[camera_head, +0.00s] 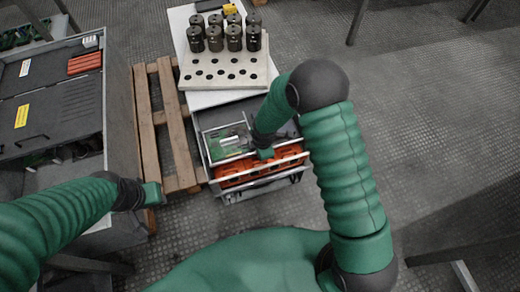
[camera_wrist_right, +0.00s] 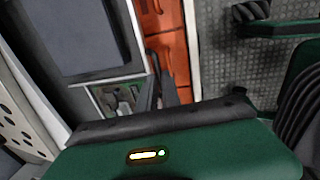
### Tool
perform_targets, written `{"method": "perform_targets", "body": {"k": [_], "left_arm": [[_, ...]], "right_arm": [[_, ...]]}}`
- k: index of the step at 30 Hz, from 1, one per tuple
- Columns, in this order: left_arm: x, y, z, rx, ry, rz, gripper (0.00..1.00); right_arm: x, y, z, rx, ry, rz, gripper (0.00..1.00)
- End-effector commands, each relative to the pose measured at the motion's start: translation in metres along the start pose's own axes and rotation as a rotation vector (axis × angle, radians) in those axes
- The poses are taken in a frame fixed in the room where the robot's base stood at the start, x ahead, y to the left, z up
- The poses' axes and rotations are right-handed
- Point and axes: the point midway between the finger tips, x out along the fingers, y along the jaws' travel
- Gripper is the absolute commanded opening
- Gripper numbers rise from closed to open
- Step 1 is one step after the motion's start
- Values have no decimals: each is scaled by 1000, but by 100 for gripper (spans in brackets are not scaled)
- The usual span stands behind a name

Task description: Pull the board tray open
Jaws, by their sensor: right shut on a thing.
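The board tray (camera_head: 213,162) is a grey, pale-rimmed drawer in the cabinet below the white top. In the head view it stands out from the cabinet, with a green circuit board (camera_head: 231,140) inside. My right gripper (camera_head: 265,155) is at the tray's front edge, shut on the tray; the arm hides part of the tray's right side. In the right wrist view the dark fingers (camera_wrist_right: 163,82) are beside the tray's pale edge, and the exact grip point is partly hidden. My left gripper (camera_head: 154,194) is low at the left, away from the tray; its jaws are unclear.
A drawer with orange contents (camera_head: 240,174) lies just below the tray and also shows in the wrist view (camera_wrist_right: 168,30). Several black capacitors (camera_head: 214,38) stand on a perforated rack (camera_head: 205,83) above. A wooden pallet (camera_head: 147,120) and an open grey cabinet (camera_head: 122,120) are at left.

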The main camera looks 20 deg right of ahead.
Motion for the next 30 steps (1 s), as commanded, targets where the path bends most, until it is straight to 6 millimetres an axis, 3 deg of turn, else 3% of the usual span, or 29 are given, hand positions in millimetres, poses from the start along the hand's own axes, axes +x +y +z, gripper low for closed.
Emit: {"method": "perform_targets", "body": {"k": [15, 16, 20, 30], "left_arm": [[-3, 0, -1, 0, 0, 0, 36], [-3, 0, -1, 0, 0, 0, 36], [-2, 0, -1, 0, 0, 0, 36], [-5, 0, -1, 0, 0, 0, 36]], "right_arm": [[-1, 1, 0, 0, -1, 3, 0], [-1, 1, 0, 0, -1, 3, 12], [-1, 1, 0, 0, 0, 3, 29], [-4, 1, 0, 0, 0, 3, 30]]}}
